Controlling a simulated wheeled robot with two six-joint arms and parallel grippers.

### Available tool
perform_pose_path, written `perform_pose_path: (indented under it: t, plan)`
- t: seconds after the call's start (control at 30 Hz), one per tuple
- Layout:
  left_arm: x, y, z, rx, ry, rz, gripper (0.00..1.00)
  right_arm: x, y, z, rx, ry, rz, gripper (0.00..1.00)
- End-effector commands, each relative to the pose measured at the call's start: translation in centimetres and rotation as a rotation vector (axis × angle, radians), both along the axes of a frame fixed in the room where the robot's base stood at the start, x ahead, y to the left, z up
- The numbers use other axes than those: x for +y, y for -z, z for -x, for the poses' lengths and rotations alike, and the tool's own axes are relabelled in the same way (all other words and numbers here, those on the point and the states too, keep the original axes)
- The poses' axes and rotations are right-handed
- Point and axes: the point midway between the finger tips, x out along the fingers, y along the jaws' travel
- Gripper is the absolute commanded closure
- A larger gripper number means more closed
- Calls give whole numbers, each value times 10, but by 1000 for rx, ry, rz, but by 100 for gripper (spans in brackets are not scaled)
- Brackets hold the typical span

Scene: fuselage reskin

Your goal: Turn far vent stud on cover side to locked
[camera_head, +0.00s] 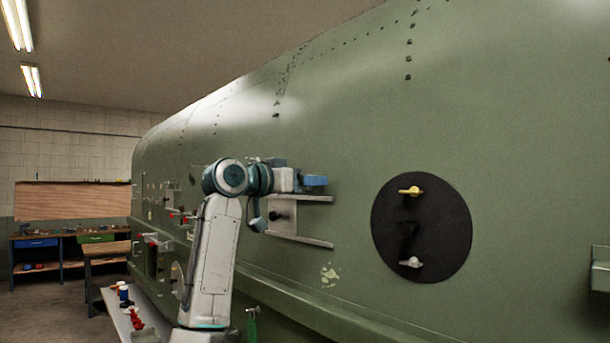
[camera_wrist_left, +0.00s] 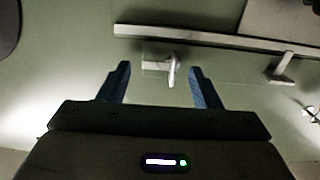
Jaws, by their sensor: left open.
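In the left wrist view a pale metal wing stud (camera_wrist_left: 172,70) stands on the green skin beside a long metal rail (camera_wrist_left: 215,38). My left gripper (camera_wrist_left: 159,66) is open, with its two blue fingers on either side of the stud in the picture. I cannot tell whether they touch it or how far short of it they are. In the head view the left gripper (camera_head: 315,181) is at the upper rail (camera_head: 305,198) of the vent frame, and the stud there is not clearly visible. My right gripper is out of view.
A black round cover (camera_head: 440,235) with a yellow wing stud (camera_head: 410,190) above and a pale one (camera_head: 410,262) below lies to the right. A lower rail (camera_head: 300,239) juts from the skin. Small red fittings (camera_head: 180,216) and a bench (camera_head: 110,250) are at left.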

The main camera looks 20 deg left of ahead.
Motion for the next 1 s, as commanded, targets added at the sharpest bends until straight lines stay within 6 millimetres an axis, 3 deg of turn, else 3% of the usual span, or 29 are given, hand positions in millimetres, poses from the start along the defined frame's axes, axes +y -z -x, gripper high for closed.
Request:
perform_pose_path:
  t: [0.23,0.47,0.67,1.0]
  plan:
    - [0,1,-1,0,0,0,44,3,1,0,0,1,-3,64]
    - [0,1,0,0,0,0,87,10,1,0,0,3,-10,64]
    - [0,3,0,-28,0,-42,86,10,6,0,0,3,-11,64]
    - [-1,8,0,-223,0,-335,86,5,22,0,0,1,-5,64]
